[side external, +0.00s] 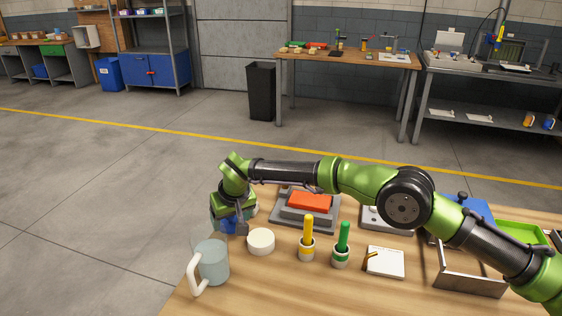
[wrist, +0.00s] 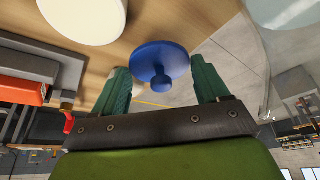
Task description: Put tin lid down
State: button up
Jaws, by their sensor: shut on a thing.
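The tin lid is a blue disc with a round knob (wrist: 158,58), between the two green fingers of my gripper (wrist: 163,78) in the wrist view. My gripper is shut on the lid. In the side view my gripper (side external: 236,226) is at the table's far left edge, and the blue lid (side external: 228,225) shows partly behind it. A white round tin (side external: 261,242) stands just right of my gripper; its pale top also shows in the wrist view (wrist: 82,14). I cannot tell whether the lid touches the table.
A clear mug with a white handle (side external: 213,262) stands in front of my gripper. A grey fixture with a red block (side external: 309,201) is behind. The front of the wooden table (side external: 285,292) is clear.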

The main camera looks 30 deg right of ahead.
aim_at(233, 226)
jog(key=shift+f, duration=1.6)
jog(key=shift+f, duration=0.15)
jog(key=o, duration=1.1)
jog(key=v, duration=1.2)
jog(key=s+d+r+m+y, duration=0.1)
jog(key=s+d+r, duration=0.5)
jog(key=d+r, duration=0.25)
jog(key=s+d+r+m, duration=0.1)
jog(key=s+d+r, duration=0.6)
jog(key=d+r, duration=0.15)
jog(key=s+d+f+t, duration=0.1)
jog(key=s+d, duration=0.2)
jog(key=s, duration=0.3)
jog(key=s+d+f+m, duration=0.1)
jog(key=s+d, duration=0.2)
jog(key=s, duration=0.3)
jog(key=s+d+f+m+t+y, duration=0.1)
jog(key=s+d+f, duration=0.1)
jog(key=s, duration=0.5)
jog(key=shift+d+t, duration=0.3)
jog(key=shift+d, duration=0.6)
